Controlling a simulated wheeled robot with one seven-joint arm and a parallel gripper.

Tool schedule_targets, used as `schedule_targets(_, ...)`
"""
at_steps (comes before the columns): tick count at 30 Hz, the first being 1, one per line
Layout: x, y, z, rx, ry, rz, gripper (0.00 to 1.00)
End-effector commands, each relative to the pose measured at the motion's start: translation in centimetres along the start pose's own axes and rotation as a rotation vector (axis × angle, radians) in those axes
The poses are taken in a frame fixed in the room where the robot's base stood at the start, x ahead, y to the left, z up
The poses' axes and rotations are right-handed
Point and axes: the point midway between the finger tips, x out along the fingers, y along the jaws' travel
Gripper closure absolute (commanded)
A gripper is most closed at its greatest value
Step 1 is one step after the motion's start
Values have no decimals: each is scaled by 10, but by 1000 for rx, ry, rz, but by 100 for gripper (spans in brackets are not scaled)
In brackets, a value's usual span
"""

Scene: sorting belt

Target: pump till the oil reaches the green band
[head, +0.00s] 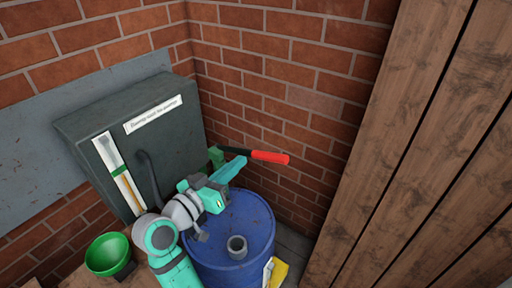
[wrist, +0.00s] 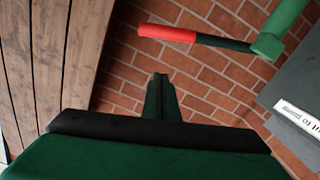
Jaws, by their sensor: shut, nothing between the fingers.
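The pump lever has a red grip (head: 270,157) on a black rod, sticking out to the right above the blue drum. In the wrist view the red grip (wrist: 167,33) lies ahead of the fingertips, and its rod runs to a green pivot (wrist: 268,45). My gripper (head: 241,160) is shut and empty, its tips close to the lever on its left side in the head view; I cannot tell whether they touch. It also shows in the wrist view (wrist: 160,80), below the grip. The white gauge (head: 104,149) has a green band (head: 118,171); a yellow oil column (head: 128,192) appears just under it.
The dark grey-green tank (head: 178,128) carries the gauge and a white label. The blue drum (head: 252,215) stands beneath my gripper. A green bowl (head: 108,253) and a yellow item (head: 279,273) are near the front. Brick walls and wooden boards (head: 405,150) close in the corner.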

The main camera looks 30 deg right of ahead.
Motion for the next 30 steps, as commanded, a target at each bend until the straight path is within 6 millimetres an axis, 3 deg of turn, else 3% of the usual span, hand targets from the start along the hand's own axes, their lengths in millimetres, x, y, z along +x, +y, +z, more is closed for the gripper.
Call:
schedule_targets(16,17,4,1,0,-3,12,100)
schedule_targets(30,99,4,1,0,-3,9,100)
